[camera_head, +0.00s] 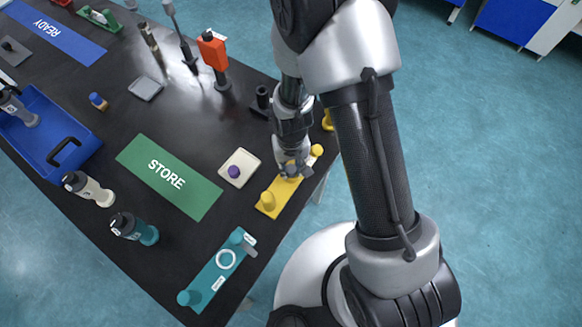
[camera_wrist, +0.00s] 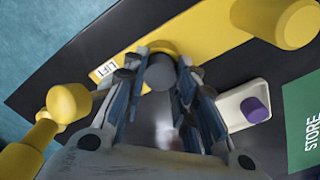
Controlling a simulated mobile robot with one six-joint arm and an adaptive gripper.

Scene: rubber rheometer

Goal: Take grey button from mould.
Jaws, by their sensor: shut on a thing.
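The yellow mould (camera_head: 280,192) lies near the right edge of the black table, with a yellow knob at each end. It also crosses the wrist view (camera_wrist: 205,30), with a white "LIFT" label on it. The grey button (camera_wrist: 160,73) is a dark grey round piece between the fingers, over the mould's middle. My gripper (camera_wrist: 161,80) is shut on it. In the head view my gripper (camera_head: 291,170) is at the middle of the mould, and its fingers hide the button. I cannot tell whether the button is clear of its seat.
A white dish with a purple button (camera_head: 233,171) lies left of the mould. The green STORE mat (camera_head: 167,176) is farther left. A teal mould (camera_head: 219,268) lies at the table's near edge. A red-orange tool (camera_head: 213,52) stands behind, beside a black stand (camera_head: 262,100).

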